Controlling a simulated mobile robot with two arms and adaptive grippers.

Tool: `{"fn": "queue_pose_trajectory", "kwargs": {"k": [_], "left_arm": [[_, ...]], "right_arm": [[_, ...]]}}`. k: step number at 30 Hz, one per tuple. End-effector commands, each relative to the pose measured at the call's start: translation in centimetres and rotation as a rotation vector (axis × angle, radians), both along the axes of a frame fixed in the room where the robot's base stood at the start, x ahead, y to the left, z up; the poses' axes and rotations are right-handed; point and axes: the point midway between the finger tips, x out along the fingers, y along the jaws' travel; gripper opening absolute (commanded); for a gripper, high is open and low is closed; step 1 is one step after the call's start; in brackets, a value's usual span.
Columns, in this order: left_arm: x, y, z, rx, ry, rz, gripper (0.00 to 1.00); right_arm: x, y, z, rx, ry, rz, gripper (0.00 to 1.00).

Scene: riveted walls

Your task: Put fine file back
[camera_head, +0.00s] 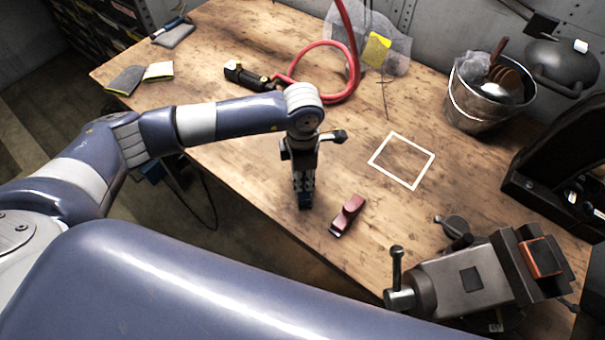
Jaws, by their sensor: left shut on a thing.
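My left gripper (305,203) points down over the middle of the wooden workbench (228,60), close to its front edge. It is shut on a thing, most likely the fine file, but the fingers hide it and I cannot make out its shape. A small dark red tool (348,212) lies on the bench just right of the fingertips, apart from them. A white square outline (428,168) is marked on the bench, to the right of the gripper. My right gripper is not in view.
A vise (465,285) stands at the front right. A metal bucket (468,106) with tools stands at the back right, near a dark machine (560,165). A red hose (345,92) with a black tool (245,76) lies behind the gripper. The bench inside the outline is clear.

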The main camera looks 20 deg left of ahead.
Motion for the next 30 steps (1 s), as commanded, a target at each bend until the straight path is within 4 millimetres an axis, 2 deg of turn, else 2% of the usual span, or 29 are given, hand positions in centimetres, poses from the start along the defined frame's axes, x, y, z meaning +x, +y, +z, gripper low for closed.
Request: {"fn": "queue_pose_trajectory", "kwargs": {"k": [1, 3, 17, 20, 30], "left_arm": [[0.0, 0.0, -0.1, 0.000, 0.000, 0.000, 0.30], [0.0, 0.0, -0.1, 0.001, 0.000, 0.000, 0.43], [0.1, 0.0, 0.5, 0.000, -0.001, 0.000, 0.43], [0.2, 0.0, 2.0, -0.002, -0.005, 0.000, 0.43], [0.1, 0.0, 9.2, -0.001, -0.004, 0.000, 0.43]], "right_arm": [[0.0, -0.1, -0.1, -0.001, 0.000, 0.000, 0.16], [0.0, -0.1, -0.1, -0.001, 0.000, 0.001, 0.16], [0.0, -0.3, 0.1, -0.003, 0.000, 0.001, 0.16], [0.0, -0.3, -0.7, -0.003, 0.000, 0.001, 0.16], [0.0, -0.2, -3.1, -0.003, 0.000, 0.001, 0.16]]}}
